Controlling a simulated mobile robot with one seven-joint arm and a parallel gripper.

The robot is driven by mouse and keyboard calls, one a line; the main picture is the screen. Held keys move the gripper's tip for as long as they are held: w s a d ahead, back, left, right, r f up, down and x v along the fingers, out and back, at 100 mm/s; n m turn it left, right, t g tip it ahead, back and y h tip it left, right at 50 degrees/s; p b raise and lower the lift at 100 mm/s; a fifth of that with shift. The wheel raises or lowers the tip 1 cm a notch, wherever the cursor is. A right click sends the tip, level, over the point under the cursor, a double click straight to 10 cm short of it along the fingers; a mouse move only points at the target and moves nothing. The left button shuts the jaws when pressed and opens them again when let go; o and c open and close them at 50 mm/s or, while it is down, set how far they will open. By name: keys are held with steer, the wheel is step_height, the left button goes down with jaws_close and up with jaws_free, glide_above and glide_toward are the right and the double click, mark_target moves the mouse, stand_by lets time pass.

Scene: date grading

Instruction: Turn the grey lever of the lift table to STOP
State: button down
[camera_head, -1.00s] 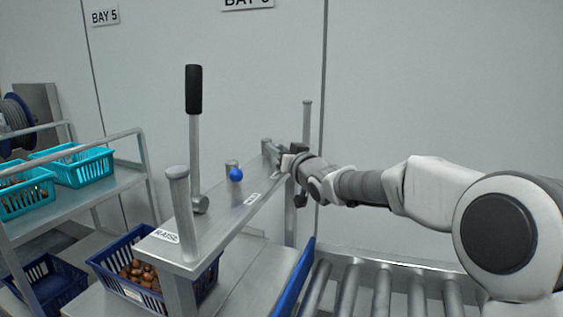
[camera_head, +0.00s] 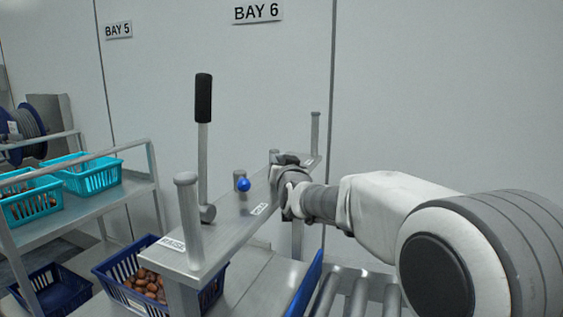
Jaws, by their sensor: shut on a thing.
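The grey lever (camera_head: 273,156) of the lift table shows only in part, as a small grey piece beside my gripper. My gripper (camera_head: 279,172) is shut on it above the long metal panel (camera_head: 228,220); the wrist hides the fingertips and most of the lever. A white label (camera_head: 259,209) lies on the panel just in front of the gripper, its text too small to read surely. A label that seems to read RAISE (camera_head: 172,243) is at the panel's near end. Another small label (camera_head: 309,162) is at the far end.
A tall black-handled lever (camera_head: 203,100) and a short blue-knobbed lever (camera_head: 243,184) stand left of my gripper. Grey posts (camera_head: 189,215) rise at the panel ends. Below are a dark blue crate of dates (camera_head: 118,262) and rollers (camera_head: 358,298). Teal baskets (camera_head: 97,178) stand left.

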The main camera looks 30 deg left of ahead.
stand_by(0.3)
steer(key=c, duration=0.6)
jaws_free()
steer(key=p+v, duration=0.2)
steer(key=v, duration=1.5)
steer(key=shift+s+d, duration=0.1)
steer(key=shift+s, duration=0.1)
